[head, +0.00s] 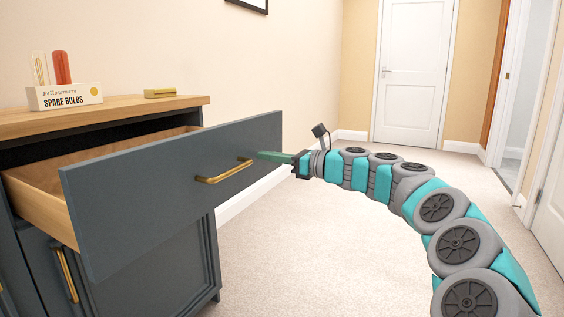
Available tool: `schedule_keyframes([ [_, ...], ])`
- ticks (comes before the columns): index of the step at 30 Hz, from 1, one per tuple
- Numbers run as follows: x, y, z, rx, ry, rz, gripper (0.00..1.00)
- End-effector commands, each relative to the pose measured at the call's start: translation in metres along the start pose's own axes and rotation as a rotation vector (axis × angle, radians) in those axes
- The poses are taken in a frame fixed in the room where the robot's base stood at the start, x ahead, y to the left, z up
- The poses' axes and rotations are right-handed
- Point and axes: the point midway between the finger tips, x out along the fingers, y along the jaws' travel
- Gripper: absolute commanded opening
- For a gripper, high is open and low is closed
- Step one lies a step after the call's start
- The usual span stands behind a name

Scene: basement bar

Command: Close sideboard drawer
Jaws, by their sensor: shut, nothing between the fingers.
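The sideboard (146,262) stands at the left, dark blue-grey with a wooden top. Its top drawer (130,190) is pulled well out, and part of its wooden inside shows behind the front panel. A brass bar handle (224,171) is fixed across the drawer front. My gripper (262,155) is shut and empty, at the right part of the drawer front, just right of the handle. Its fingertips overlap the panel in the picture; I cannot tell whether they touch it. My arm curves in from the lower right.
A white box marked "SPARE BULBS" (64,97) and a small yellow item (160,93) lie on the sideboard top. A lower door with a brass handle (66,275) is beneath the drawer. Carpeted floor (300,260) is clear toward the white door (410,70) at the back.

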Motion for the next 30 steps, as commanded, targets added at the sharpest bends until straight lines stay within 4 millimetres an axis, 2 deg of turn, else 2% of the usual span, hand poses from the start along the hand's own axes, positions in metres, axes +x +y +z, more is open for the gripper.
schedule_keyframes([
  [14, 0.005, 0.000, 0.000, 0.000, 0.000, -0.001, 0.00],
  [19, 0.014, 0.001, 0.002, 0.000, 0.002, 0.000, 0.00],
  [26, 0.051, 0.006, 0.006, 0.002, 0.004, 0.002, 0.00],
  [30, 0.086, 0.013, 0.007, 0.001, 0.005, 0.005, 0.00],
])
